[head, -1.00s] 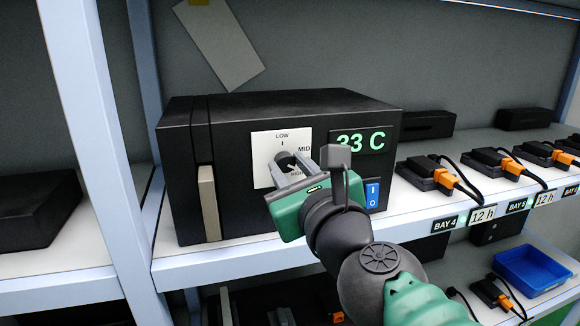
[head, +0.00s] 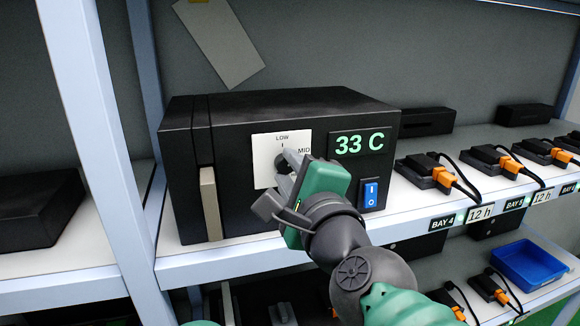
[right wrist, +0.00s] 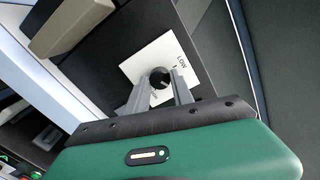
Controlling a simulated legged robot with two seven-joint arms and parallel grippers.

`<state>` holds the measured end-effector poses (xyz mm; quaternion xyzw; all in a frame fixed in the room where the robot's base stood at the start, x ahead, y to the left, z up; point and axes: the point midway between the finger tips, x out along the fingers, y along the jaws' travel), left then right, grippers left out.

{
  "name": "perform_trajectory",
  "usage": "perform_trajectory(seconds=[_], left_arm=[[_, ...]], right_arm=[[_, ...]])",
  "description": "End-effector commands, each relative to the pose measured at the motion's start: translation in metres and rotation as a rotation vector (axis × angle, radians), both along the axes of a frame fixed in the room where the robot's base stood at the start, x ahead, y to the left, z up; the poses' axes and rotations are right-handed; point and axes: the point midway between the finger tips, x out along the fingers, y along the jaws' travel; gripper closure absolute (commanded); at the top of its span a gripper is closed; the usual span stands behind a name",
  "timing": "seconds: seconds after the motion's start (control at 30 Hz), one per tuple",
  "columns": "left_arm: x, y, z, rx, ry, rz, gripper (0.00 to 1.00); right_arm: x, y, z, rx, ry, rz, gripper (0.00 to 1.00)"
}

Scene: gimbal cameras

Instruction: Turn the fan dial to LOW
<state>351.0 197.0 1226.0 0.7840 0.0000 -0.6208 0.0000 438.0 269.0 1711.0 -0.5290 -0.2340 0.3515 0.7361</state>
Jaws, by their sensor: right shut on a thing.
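The fan dial (right wrist: 159,78) is a round dark knob on a white label plate (head: 265,149) on the front of a black box (head: 250,118). The plate reads LOW at the top and MID to its right; its lower part is hidden. My right gripper (head: 285,163) is at the dial and hides most of it in the head view. In the right wrist view, its two grey fingers (right wrist: 158,90) stand on either side of the knob, shut on it. A light mark on the knob shows there, but its exact setting is hard to tell. My left gripper is not in view.
The box has a green 33 C display (head: 360,143), a blue rocker switch (head: 371,194) and a beige handle (head: 211,203). Black units with orange plugs (head: 443,177) stand to the right on the shelf. A blue tray (head: 529,264) is lower right. A shelf post (head: 95,150) stands left.

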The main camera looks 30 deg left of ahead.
Motion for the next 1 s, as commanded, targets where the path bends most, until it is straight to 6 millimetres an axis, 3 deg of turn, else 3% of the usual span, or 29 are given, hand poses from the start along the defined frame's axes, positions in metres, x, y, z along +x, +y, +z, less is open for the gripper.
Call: perform_trajectory(seconds=[1.0], left_arm=[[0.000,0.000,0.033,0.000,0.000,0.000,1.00]], right_arm=[[-0.001,0.002,-0.006,-0.611,-0.698,0.009,1.00]])
